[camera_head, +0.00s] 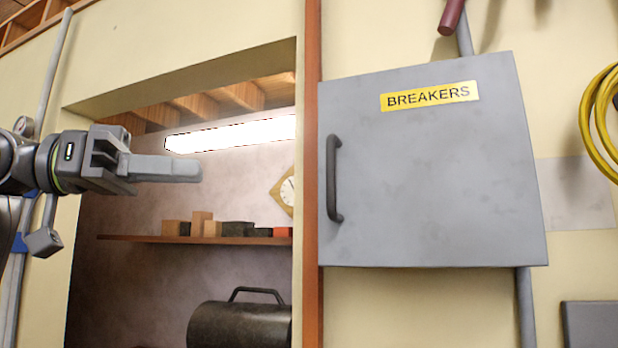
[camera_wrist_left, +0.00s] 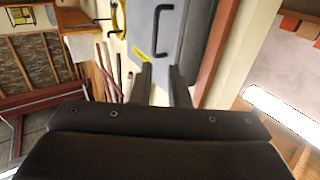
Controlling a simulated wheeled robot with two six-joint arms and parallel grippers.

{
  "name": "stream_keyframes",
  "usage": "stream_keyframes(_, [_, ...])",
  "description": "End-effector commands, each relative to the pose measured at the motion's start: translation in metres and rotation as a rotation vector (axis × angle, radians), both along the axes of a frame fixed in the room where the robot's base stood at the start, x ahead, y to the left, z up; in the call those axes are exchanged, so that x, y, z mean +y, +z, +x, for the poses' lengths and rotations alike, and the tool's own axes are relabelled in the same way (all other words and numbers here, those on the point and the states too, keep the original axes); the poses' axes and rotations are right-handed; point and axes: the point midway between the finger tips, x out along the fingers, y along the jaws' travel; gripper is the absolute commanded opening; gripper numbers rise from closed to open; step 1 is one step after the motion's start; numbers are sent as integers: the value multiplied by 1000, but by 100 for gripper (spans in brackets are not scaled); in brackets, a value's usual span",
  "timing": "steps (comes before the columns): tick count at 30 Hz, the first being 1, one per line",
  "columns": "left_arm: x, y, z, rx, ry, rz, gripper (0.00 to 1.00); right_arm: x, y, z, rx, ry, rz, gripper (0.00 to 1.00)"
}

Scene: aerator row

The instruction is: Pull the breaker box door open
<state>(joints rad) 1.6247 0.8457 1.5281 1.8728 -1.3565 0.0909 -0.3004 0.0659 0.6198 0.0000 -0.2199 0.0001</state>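The grey breaker box door (camera_head: 440,190) with a yellow BREAKERS label (camera_head: 430,95) fills the middle right of the head view and looks shut. Its dark bar handle (camera_head: 333,179) stands upright near the door's left edge. The handle (camera_wrist_left: 160,30) and door (camera_wrist_left: 176,22) also show at the top of the left wrist view. My left gripper (camera_head: 200,170) is left of the handle, apart from it, with fingers pointing right. In the left wrist view its two fingers (camera_wrist_left: 161,72) are apart with nothing between them. My right gripper is not in view.
A reddish-brown vertical post (camera_head: 312,200) stands just left of the door. Behind my left gripper is a recess with a lit tube (camera_head: 235,134), a shelf (camera_head: 200,239) of small blocks and a dark metal case (camera_head: 240,325). A yellow coil (camera_head: 600,120) hangs right of the box.

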Motion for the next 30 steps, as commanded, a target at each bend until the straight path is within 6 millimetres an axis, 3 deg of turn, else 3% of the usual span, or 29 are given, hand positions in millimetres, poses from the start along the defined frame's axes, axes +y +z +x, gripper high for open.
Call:
stream_keyframes(5, [-12,3,-4,-9,-12,9,15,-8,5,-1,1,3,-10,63])
stream_keyframes(13, [-58,5,9,-8,-14,6,15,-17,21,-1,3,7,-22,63])
stream_keyframes(30, [-151,5,37,-6,-11,5,15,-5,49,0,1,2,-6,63])
